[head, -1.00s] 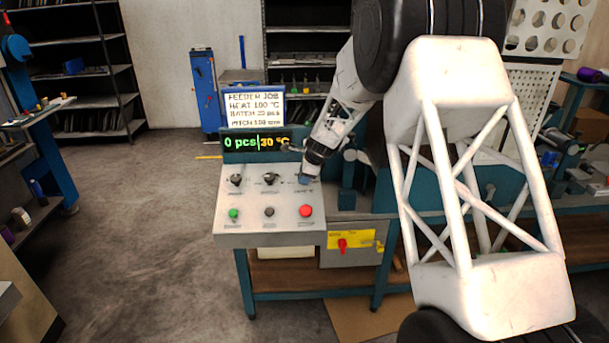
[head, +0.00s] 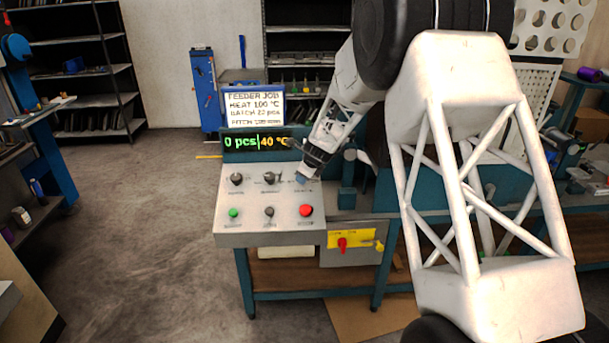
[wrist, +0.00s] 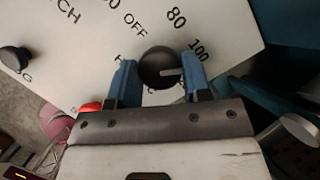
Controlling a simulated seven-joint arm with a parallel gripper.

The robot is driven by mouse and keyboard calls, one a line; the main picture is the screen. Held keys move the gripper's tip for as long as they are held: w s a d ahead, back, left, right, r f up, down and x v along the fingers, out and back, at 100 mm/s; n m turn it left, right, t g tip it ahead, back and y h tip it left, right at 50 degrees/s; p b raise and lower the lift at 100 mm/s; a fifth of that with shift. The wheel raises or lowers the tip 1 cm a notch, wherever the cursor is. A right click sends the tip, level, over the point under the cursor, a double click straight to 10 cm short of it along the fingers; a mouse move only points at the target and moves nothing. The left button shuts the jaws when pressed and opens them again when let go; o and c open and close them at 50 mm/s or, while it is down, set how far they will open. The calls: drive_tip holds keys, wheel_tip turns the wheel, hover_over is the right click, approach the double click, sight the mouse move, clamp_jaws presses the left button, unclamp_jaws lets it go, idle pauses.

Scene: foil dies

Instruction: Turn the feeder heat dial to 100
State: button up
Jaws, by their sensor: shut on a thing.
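The black heat dial (wrist: 155,62) sits between the two blue fingers of my gripper (wrist: 160,78) in the wrist view. My gripper is shut on it. Its pale pointer line points to the right, below the printed 100 (wrist: 198,50). OFF and 80 are also readable; other marks are partly hidden by the fingers. In the head view my gripper (head: 302,178) is at the back right of the sloped control panel (head: 250,207) and hides the dial. The display (head: 255,143) reads 0 pcs and 40 °C.
Two other black knobs (head: 236,179) (head: 269,178) stand left of my gripper. Green (head: 233,213), black (head: 269,212) and red (head: 306,210) buttons line the panel's front. A job card (head: 254,108) behind the display reads heat 100 °C. A red switch (head: 342,243) is below.

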drive_tip(key=o, duration=0.9)
drive_tip(key=shift+r, duration=0.15)
drive_tip(key=v, duration=0.7)
drive_tip(key=shift+s+r, duration=0.2)
drive_tip(key=shift+d, duration=0.1)
